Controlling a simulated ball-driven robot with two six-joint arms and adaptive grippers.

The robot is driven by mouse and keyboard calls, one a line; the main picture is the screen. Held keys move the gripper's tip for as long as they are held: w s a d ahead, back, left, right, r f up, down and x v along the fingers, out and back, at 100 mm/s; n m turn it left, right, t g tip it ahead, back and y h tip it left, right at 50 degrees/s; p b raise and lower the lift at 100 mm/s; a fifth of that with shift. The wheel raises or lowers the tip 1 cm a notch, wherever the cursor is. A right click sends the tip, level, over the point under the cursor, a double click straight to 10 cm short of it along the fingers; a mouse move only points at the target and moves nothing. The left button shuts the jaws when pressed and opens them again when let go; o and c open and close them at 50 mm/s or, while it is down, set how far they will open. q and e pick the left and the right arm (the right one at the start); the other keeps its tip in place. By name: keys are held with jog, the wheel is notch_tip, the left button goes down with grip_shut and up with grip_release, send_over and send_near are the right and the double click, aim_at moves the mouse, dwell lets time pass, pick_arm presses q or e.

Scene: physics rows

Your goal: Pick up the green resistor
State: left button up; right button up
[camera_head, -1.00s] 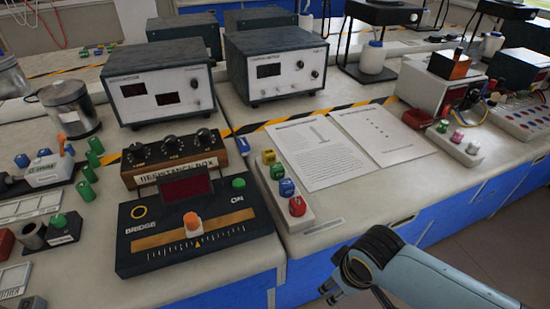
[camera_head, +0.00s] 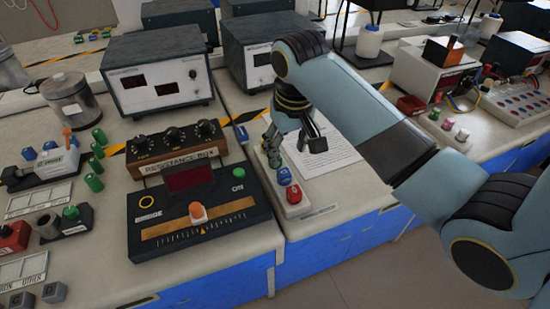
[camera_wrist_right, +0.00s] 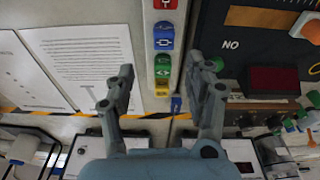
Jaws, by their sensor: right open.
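A green block (camera_wrist_right: 162,66) with a pale symbol sits in a row on a white strip (camera_wrist_right: 148,18), between a blue block (camera_wrist_right: 163,36) and a yellow block (camera_wrist_right: 161,89). In the head view my right gripper (camera_head: 294,146) hides the green block; the blue block (camera_head: 284,175) and red block (camera_head: 294,194) show in front of it. In the wrist view my right gripper (camera_wrist_right: 162,72) is open and empty, with one finger on each side of the row and the green block between them in the picture. Whether it touches cannot be told. My left gripper is not in view.
A black bridge box (camera_head: 205,225) lies left of the strip, with a resistance box (camera_head: 176,150) behind it. Paper sheets (camera_head: 335,155) lie right of the strip. Several green cylinders (camera_head: 94,183) stand at the left. The counter's front edge is near.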

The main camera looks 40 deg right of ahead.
jog(key=shift+m, duration=0.4)
jog(key=w, duration=0.1)
jog(key=w+r, duration=0.1)
jog(key=w, duration=0.1)
jog(key=w+r, duration=0.1)
jog(key=shift+w+d, duration=0.2)
jog(key=shift+w, duration=0.05)
jog(key=f, duration=0.6)
jog(key=w+f, duration=0.1)
jog(key=f, duration=0.2)
jog(key=shift+d+f, duration=0.25)
jog(key=shift+f, duration=0.15)
grip_shut()
